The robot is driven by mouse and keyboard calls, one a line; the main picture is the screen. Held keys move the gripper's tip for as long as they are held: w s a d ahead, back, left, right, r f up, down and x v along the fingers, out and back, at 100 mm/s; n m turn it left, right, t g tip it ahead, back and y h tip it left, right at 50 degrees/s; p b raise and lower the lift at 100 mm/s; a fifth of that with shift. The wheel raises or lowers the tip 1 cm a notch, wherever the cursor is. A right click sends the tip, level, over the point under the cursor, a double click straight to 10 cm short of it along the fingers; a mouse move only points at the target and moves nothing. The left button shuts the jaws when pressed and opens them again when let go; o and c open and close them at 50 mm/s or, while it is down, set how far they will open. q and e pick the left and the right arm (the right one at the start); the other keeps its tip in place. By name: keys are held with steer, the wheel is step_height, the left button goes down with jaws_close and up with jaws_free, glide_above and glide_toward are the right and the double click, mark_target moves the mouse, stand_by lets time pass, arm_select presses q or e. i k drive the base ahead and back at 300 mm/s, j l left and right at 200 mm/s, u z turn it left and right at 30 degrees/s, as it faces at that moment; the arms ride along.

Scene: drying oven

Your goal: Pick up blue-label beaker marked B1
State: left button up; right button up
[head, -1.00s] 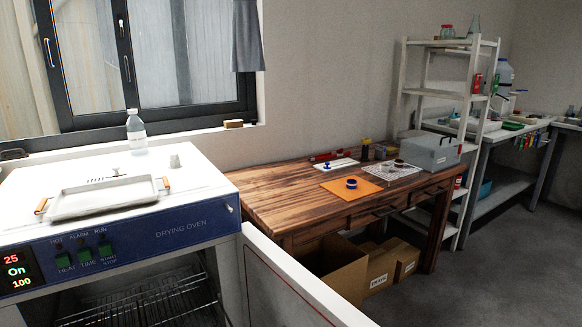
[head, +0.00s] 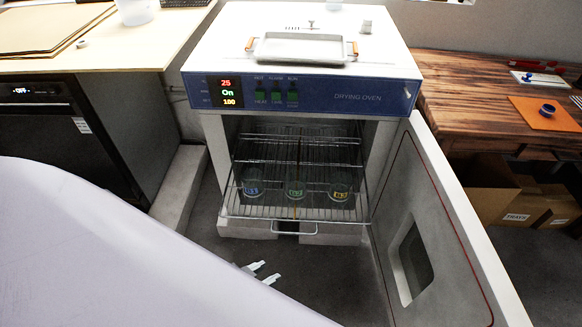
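The blue-label beaker (head: 252,187) is clear glass and stands upright inside the open drying oven (head: 385,95), at the left of a row of beakers on the lower wire rack. Its label looks blue, but its marking is too small to read surely. My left gripper (head: 270,271) is below and in front of the rack, well apart from the beaker. Its two pale fingertips show a gap with nothing between them. My pale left arm hides the lower left of the view. My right gripper is not in view.
A green-label beaker (head: 296,189) and a yellow-label beaker (head: 340,188) stand to the right on the same wire rack (head: 300,213). Another wire shelf is above them. The open oven door (head: 425,215) stands at the right. A metal tray (head: 301,49) lies on the oven.

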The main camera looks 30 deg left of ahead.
mark_target(252, 179)
steer(key=u, duration=0.85)
steer(key=k, duration=0.45)
